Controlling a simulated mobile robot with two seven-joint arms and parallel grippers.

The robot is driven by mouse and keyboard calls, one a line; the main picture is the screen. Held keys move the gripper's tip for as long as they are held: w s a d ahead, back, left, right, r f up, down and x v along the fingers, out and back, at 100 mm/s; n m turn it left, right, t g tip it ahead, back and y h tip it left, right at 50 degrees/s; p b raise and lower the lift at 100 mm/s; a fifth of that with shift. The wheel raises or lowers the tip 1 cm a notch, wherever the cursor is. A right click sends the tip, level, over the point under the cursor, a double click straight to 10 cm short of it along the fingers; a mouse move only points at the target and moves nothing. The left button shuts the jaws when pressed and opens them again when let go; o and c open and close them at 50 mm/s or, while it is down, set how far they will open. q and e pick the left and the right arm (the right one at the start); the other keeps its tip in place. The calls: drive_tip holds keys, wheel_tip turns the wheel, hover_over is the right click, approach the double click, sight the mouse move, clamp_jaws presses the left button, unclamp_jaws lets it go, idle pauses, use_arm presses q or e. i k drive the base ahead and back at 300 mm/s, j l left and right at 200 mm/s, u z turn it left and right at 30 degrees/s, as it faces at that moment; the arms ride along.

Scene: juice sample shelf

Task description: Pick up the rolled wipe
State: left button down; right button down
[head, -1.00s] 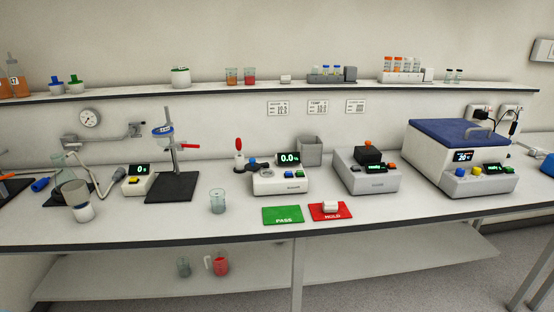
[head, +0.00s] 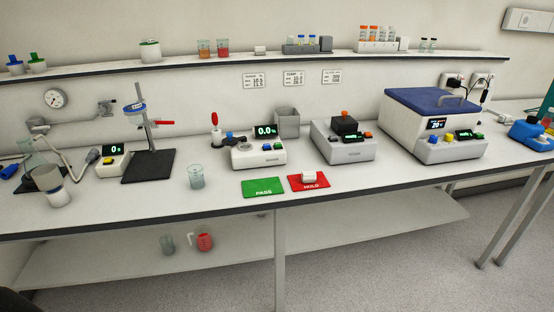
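A small white object (head: 309,176) that looks like the rolled wipe lies on the red HOLD mat (head: 309,186) near the front edge of the bench. It is too small to make out its folds. Another small white piece (head: 260,50) sits on the upper shelf, and I cannot tell what it is. Neither of my grippers is in view.
A green PASS mat (head: 262,188) lies left of the red mat, with a glass beaker (head: 196,177) further left. Behind stand a white meter (head: 259,155), a grey bin (head: 287,122), a grey device (head: 343,145) and a blue-lidded machine (head: 432,125). The bench front near the mats is clear.

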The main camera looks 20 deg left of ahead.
sight(307, 177)
drive_tip(key=z, duration=0.3)
drive_tip(key=j+z, duration=0.35)
drive_tip(key=k+j+z, duration=0.2)
drive_tip(key=j+z, duration=0.15)
drive_tip(key=k+j, duration=0.1)
drive_tip(key=j, duration=0.25)
drive_tip(key=k+j+z, duration=0.1)
drive_tip(key=j, duration=0.25)
drive_tip(key=k+j, duration=0.15)
drive_tip(key=j, duration=0.2)
drive_tip(key=k+j+z, duration=0.1)
drive_tip(key=j, duration=0.25)
drive_tip(key=k+j, duration=0.2)
drive_tip(key=j+z, duration=0.05)
drive_tip(key=j, duration=0.05)
